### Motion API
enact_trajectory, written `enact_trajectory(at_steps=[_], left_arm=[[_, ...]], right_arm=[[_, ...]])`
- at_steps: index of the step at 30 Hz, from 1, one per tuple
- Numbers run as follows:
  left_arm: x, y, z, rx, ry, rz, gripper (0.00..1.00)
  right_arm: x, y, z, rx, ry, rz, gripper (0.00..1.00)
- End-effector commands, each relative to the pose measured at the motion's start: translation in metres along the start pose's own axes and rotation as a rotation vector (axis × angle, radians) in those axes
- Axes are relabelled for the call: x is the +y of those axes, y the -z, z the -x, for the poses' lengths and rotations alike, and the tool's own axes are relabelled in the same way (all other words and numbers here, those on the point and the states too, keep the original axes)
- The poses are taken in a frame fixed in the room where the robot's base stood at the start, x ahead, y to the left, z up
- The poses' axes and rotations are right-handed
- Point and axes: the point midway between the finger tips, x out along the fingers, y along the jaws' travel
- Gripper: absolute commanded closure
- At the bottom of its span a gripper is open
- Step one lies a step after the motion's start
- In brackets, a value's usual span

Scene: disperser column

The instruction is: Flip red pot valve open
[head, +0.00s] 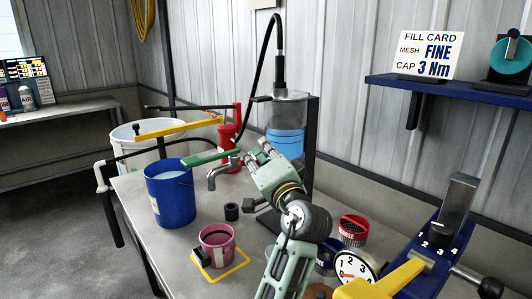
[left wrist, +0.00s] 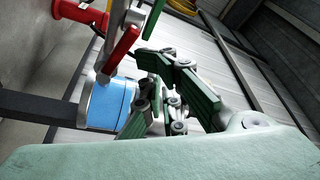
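The red pot (head: 226,134) stands at the back of the bench, behind the green lever. A red upright part (head: 238,117) rises beside it, at the end of a dark horizontal bar. In the left wrist view a red lever-like piece (left wrist: 123,46) slants near the fingertips, with part of the red pot (left wrist: 80,12) at top left. My left gripper (head: 255,154) is pale green, in front of the column and right of the red part. Its fingers are spread with nothing between them; they also show in the left wrist view (left wrist: 145,92). Contact with the red piece cannot be told. My right gripper is not in view.
The clear column with blue liquid (head: 286,140) stands just behind the gripper. A green lever (head: 209,158), yellow lever (head: 180,129) and metal spout (head: 219,175) crowd its left. A blue bucket (head: 170,195) and pink cup (head: 217,244) stand in front.

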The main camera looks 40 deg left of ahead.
Motion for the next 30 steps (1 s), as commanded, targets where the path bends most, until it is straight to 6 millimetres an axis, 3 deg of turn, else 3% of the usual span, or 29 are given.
enact_trajectory(at_steps=[2,4,7,15,21,30], left_arm=[[-0.001,0.000,0.000,0.000,0.001,0.001,1.00],[-0.001,0.001,0.001,0.000,0.000,0.001,1.00],[0.000,0.002,0.010,0.003,-0.001,0.000,1.00],[-0.002,0.005,0.057,0.006,0.002,0.001,1.00],[-0.004,0.006,0.082,0.006,0.007,-0.002,1.00],[-0.005,0.007,0.087,0.006,0.009,-0.002,1.00]], right_arm=[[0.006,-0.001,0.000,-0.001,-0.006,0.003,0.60],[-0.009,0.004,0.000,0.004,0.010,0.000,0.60],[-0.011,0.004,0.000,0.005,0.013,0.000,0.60],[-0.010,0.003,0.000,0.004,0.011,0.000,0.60],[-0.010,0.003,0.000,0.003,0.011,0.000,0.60],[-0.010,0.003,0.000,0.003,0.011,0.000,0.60]])
